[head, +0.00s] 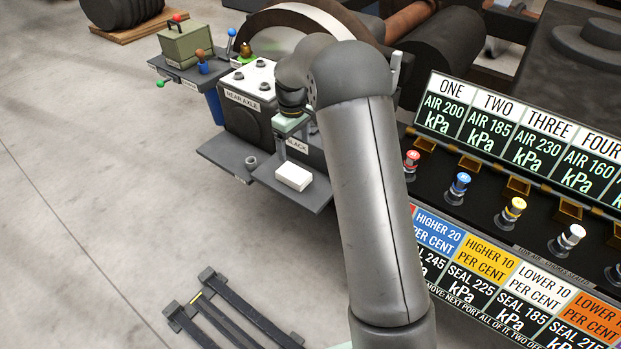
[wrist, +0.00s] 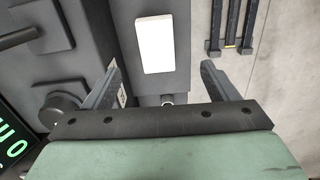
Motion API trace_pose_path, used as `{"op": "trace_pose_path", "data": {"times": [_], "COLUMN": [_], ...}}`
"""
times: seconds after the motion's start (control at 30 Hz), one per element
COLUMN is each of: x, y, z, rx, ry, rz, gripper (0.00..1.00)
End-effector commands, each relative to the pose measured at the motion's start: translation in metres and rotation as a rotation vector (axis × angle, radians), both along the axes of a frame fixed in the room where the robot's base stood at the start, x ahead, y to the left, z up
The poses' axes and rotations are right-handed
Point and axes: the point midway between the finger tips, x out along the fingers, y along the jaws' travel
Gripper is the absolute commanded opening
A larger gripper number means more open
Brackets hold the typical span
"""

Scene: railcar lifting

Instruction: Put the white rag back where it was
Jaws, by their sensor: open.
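The white rag (head: 294,176) looks like a small flat white block and lies on a grey shelf (head: 314,194) beside the "SLACK" label. It also shows in the wrist view, where the rag (wrist: 154,44) lies ahead of the fingers. My gripper (wrist: 160,65) is open, with its two dark fingers spread apart and nothing between them. In the head view my gripper (head: 290,146) is just behind the rag, partly hidden by my arm. The rag appears apart from the fingers.
A "REAR AXLE" box (head: 245,99) stands behind the shelf. A side tray (head: 187,68) holds a green box (head: 187,43) and small knobs. A panel (head: 520,150) with coloured valves is at right. Dark bars (head: 235,312) lie in front.

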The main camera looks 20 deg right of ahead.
Motion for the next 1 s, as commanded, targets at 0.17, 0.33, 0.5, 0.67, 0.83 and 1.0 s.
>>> {"op": "trace_pose_path", "data": {"times": [0.17, 0.33, 0.5, 0.67, 0.83, 1.0], "x": [-0.078, -0.195, -0.301, -0.358, -0.375, -0.375], "y": [0.004, 0.006, 0.007, 0.006, 0.006, 0.006], "z": [0.049, 0.078, 0.075, 0.062, 0.057, 0.057], "rx": [-0.002, -0.007, -0.014, -0.018, -0.021, -0.021], "ry": [0.000, 0.007, 0.015, 0.020, 0.024, 0.024], "rz": [-0.135, -0.328, -0.492, -0.584, -0.613, -0.613], "gripper": [0.80, 0.80, 0.80, 0.80, 0.80, 0.80]}}
